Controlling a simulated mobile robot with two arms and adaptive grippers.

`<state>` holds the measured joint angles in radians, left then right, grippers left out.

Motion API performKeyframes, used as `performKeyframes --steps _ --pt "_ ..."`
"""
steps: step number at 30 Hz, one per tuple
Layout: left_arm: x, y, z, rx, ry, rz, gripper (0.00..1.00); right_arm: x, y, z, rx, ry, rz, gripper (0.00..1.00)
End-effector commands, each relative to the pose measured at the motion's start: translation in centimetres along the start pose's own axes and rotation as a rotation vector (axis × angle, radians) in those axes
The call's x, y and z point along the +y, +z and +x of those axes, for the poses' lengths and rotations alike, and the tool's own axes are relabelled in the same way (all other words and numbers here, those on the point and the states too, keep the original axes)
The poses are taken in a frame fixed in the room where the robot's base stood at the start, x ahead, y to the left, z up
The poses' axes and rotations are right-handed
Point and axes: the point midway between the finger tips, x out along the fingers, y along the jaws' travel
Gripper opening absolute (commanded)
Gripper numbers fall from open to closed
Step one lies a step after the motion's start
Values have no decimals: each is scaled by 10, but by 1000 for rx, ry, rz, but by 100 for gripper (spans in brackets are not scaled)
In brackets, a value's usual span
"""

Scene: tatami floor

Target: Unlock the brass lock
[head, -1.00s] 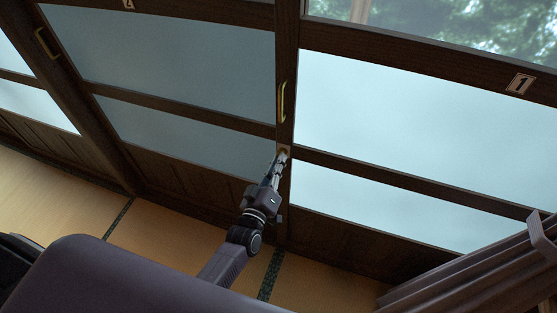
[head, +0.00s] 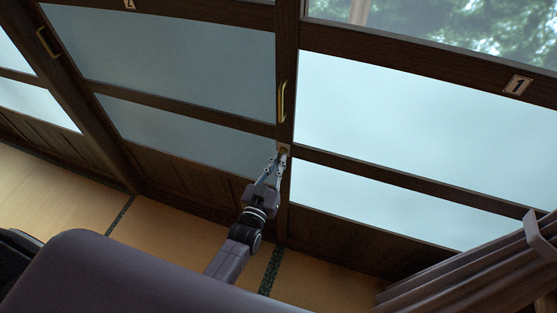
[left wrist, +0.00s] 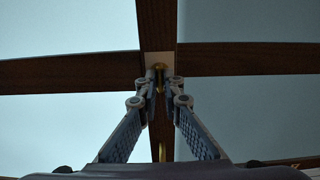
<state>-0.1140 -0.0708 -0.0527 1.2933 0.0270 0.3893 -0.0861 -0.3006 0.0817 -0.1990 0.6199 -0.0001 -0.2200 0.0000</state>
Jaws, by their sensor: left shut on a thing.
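The small brass lock (head: 284,148) sits on the dark door stile, below a long brass handle (head: 282,101). My left gripper (head: 280,158) reaches up to it, with a finger on either side. In the left wrist view, the lock's brass piece (left wrist: 160,68) shows between the fingertips of my left gripper (left wrist: 160,86), on a pale plate. The gripper is shut on it, and the fingertips hide part of it. My right gripper is not in view.
Sliding doors with frosted panes (head: 400,120) fill the background, with number plates such as the one marked 1 (head: 517,85). Another brass handle (head: 47,43) is at upper left.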

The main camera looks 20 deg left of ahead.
Motion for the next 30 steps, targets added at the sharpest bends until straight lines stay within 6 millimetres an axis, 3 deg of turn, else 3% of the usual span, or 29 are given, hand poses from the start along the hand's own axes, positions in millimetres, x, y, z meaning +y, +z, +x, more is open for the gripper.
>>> performKeyframes --steps 17,18,22,30 --pt "0 1 -1 -2 1 33 0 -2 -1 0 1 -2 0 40" --pt "0 1 -1 -2 1 33 10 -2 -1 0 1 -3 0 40" --pt "0 1 0 -2 0 32 24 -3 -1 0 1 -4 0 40" --pt "0 0 -1 -1 0 31 24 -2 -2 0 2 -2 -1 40"
